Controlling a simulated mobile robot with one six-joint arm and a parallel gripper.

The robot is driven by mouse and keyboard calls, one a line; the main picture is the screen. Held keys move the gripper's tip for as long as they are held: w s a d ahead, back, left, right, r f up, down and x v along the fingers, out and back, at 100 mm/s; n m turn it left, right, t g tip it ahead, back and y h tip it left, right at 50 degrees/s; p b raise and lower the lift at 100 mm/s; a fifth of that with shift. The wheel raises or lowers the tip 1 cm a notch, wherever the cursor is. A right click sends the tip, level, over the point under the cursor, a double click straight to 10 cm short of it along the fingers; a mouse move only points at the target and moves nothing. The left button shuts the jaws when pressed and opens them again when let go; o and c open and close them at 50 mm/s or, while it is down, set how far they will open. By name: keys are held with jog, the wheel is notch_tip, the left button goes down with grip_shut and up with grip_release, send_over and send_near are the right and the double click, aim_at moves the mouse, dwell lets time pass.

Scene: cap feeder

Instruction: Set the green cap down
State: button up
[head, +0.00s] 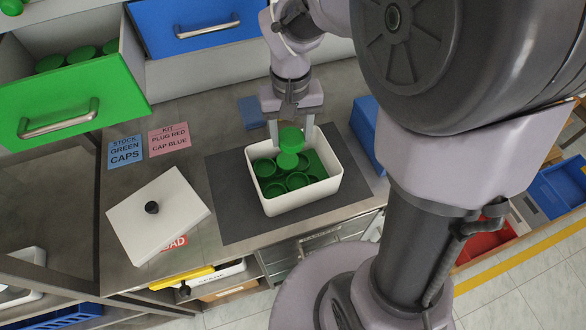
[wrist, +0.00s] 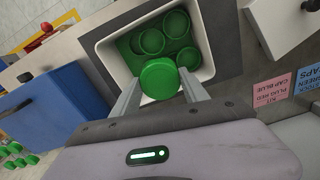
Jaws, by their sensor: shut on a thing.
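My gripper (head: 291,132) points down over the white bin (head: 303,205) and is shut on a green cap (head: 291,137). In the wrist view the held cap (wrist: 160,79) sits between the two fingers, in front of the bin's near side. Several green caps (head: 297,181) lie inside the bin, some showing their hollow side. The wrist view also shows these caps (wrist: 152,41) beyond the held one. The exact gap between the held cap and those below is hard to tell.
The bin stands on a dark mat (head: 235,222). A white lid with a black knob (head: 152,207) lies to the left. An open green drawer (head: 80,105) holds green caps. A blue box (head: 369,130) stands right of the bin. Blue (head: 125,151) and pink (head: 168,139) cards lie behind the lid.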

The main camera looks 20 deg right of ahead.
aim_at(293, 171)
jog(key=f+b, duration=0.1)
jog(key=f, duration=0.2)
jog(key=f+b, duration=0.2)
jog(key=f, duration=0.1)
jog(key=s+f+b, duration=0.1)
jog(key=f+b, duration=0.1)
jog(key=f, duration=0.2)
jog(key=shift+s+f, duration=0.1)
jog(key=shift+f, duration=0.15)
jog(key=o, duration=1.3)
